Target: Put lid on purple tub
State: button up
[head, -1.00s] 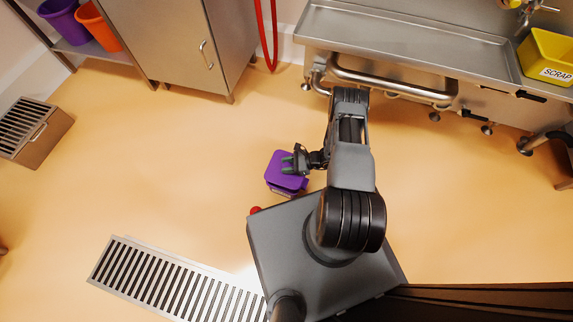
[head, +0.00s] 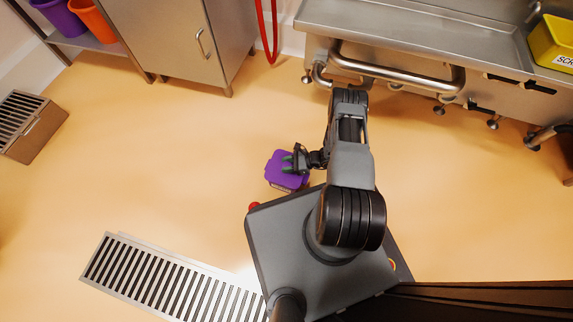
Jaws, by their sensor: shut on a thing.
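A purple box-shaped tub (head: 279,178) shows in the head view just beyond the front edge of my base. Its squarish top faces up, and a lower side shows beneath it. My gripper (head: 290,163) lies over its top and is shut on it. The fingers cover part of the top. I cannot tell whether the top surface is a separate lid. No other lid stands out in view.
A steel sink bench (head: 420,50) with a pipe rail runs along the top right, with a yellow scrap bin (head: 553,42). A steel cabinet (head: 165,40) and a shelf with purple (head: 58,15) and orange (head: 92,20) buckets stand top left. A floor grate (head: 165,275) lies lower left. The middle floor is clear.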

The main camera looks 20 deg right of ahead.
jog(key=o, duration=1)
jog(key=p+v, duration=0.3)
jog(key=v, duration=1)
jog(key=shift+d+r+p, duration=0.25)
jog(key=shift+d+p, duration=0.05)
jog(key=w+a+r+n+g+h+p, duration=0.15)
jog(key=r+n+p, duration=0.35)
jog(key=r, duration=0.9)
jog(key=w+a+r+n+g+h+p, duration=0.15)
jog(key=r+p, duration=0.45)
jog(key=r, duration=0.8)
jog(key=w+a+r+n+g+h+p, duration=0.15)
jog(key=w+r+n+p, duration=0.35)
jog(key=r, duration=0.9)
jog(key=s+a+r+n+t+h+p, duration=0.1)
jog(key=s+r+p, duration=0.4)
jog(key=r, duration=0.8)
jog(key=s+a+r+n+t+h+p, duration=0.1)
jog(key=s+a+r+n+h+p, duration=0.3)
jog(key=r+p, duration=0.4)
jog(key=s+a+r+n+t+h+p, duration=0.1)
jog(key=s+a+r+n+h+p, duration=0.2)
jog(key=r, duration=1.7)
jog(key=s+n+p, duration=0.2)
jog(key=s+p, duration=0.1)
jog(key=p, duration=0.1)
jog(key=shift+t, duration=0.35)
